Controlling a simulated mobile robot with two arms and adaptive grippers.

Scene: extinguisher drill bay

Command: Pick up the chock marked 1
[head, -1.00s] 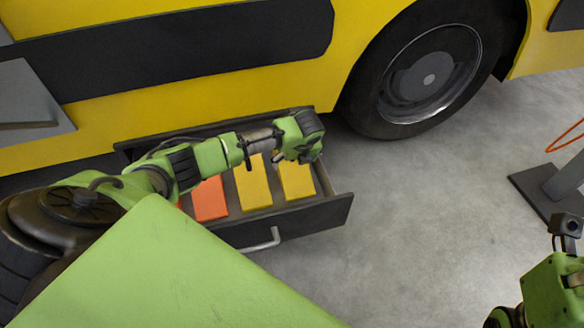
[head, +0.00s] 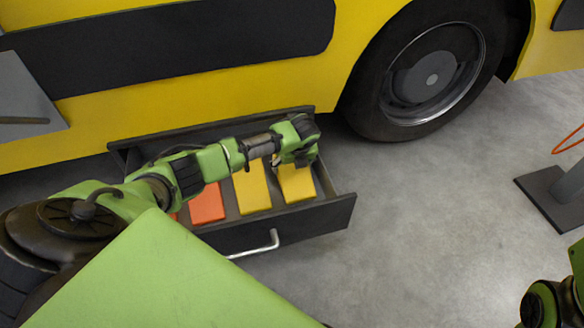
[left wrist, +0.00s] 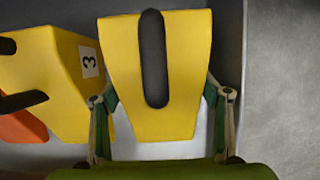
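My left gripper (head: 297,154) is down over the right-hand yellow chock (head: 298,186) in the open drawer. No mark 1 is readable anywhere. My right gripper is out of view; only part of that arm shows at bottom right.
The dark drawer (head: 320,219) has a metal handle and also holds an orange chock (head: 207,205), with a sliver of orange further left. A yellow vehicle with a tyre (head: 375,110) stands behind. A stand's base (head: 545,195) is at right. Floor between is clear.

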